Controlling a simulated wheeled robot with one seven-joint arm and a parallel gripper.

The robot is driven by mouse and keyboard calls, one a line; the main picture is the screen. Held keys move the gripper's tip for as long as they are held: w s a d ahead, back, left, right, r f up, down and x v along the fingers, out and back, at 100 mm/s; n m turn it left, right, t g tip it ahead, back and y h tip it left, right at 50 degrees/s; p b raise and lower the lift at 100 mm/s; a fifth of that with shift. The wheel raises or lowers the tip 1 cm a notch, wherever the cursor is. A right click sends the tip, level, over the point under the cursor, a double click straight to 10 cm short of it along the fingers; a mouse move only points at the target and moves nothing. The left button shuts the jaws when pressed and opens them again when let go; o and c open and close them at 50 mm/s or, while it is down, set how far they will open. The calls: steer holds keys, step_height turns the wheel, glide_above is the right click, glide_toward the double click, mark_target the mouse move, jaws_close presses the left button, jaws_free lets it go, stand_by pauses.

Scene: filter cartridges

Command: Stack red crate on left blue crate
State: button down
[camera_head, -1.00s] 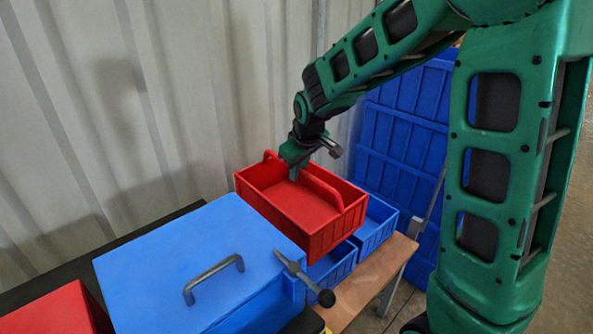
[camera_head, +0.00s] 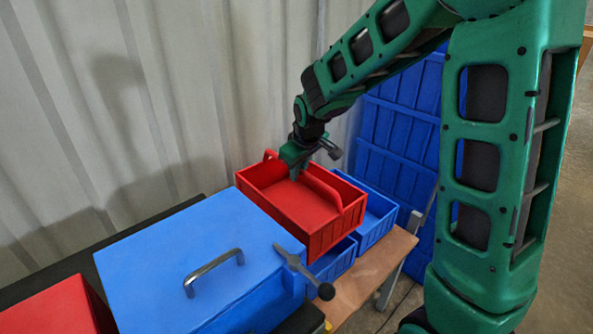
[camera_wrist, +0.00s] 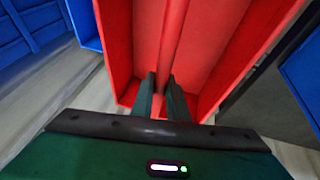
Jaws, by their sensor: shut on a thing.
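I cannot tell whether the two touch. The right blue crate (camera_head: 374,226) stands just right of it, partly hidden. My gripper (camera_head: 295,174) reaches down into the red crate from above. In the wrist view, my gripper (camera_wrist: 161,83) has its two fingers close together on a red part of the crate (camera_wrist: 207,50).
A large blue box (camera_head: 190,252) with a grey handle and a black-knobbed lever stands left of the crates. A red object (camera_head: 50,312) is at the lower left. A wooden bench top (camera_head: 375,275) shows bare at the front. A tall blue panel (camera_head: 405,140) stands behind.

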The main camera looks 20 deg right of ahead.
glide_above(298, 211)
steer(key=shift+w+f, duration=0.15)
steer(key=shift+f, duration=3.8)
steer(key=c, duration=1.6)
jaws_free()
steer(key=shift+c, duration=0.2)
steer(key=shift+f, duration=0.1)
steer(key=v, duration=1)
steer(key=shift+r, duration=0.35)
